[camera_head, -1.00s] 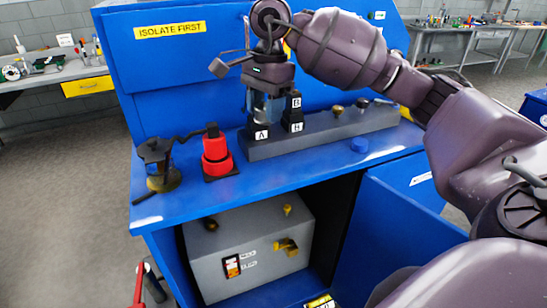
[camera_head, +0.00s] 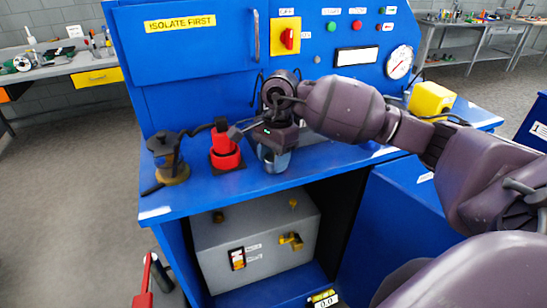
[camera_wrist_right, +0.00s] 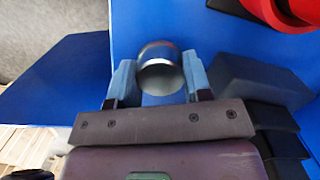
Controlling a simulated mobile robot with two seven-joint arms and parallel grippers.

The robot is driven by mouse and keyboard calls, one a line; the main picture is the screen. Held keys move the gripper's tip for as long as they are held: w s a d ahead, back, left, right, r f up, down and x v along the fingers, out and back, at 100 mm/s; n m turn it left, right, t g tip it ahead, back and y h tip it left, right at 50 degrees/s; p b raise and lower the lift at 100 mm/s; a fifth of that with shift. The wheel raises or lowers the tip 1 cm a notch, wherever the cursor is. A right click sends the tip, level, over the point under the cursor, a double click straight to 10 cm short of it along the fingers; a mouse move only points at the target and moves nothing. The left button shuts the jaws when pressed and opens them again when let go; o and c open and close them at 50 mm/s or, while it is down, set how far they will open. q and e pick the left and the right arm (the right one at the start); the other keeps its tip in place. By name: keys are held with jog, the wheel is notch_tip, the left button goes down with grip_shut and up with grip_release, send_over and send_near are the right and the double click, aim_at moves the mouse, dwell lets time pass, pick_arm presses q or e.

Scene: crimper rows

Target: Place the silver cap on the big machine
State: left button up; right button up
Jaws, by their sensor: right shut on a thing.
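The silver cap (camera_head: 276,162) is a short shiny cylinder. My right gripper (camera_head: 272,154) is shut on it and holds it over the front part of the blue worktop, right of the red fixture. The right wrist view shows the cap (camera_wrist_right: 160,66) between the two blue-grey fingers (camera_wrist_right: 157,82), its open round end facing the camera. The big blue machine (camera_head: 345,115) stands behind with its panel, switches and gauge. My gripper and arm hide much of the worktop's middle. My left gripper is not in view.
The red fixture (camera_head: 224,150) and a dark pot-like device (camera_head: 168,155) stand left of the gripper. A dark block (camera_wrist_right: 255,80) sits close beside the right finger. A yellow box (camera_head: 430,98) is at the right. A grey cabinet (camera_head: 258,240) sits below.

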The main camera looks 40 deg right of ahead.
jog(key=shift+f, duration=0.15)
jog(key=shift+f, duration=0.2)
jog(key=o, duration=0.9)
jog(key=shift+r, duration=0.1)
jog(key=shift+r, duration=0.2)
notch_tip(320, 180, up, 12)
jog(key=d+b, duration=0.1)
jog(key=shift+d, duration=0.2)
jog(key=shift+f, duration=0.2)
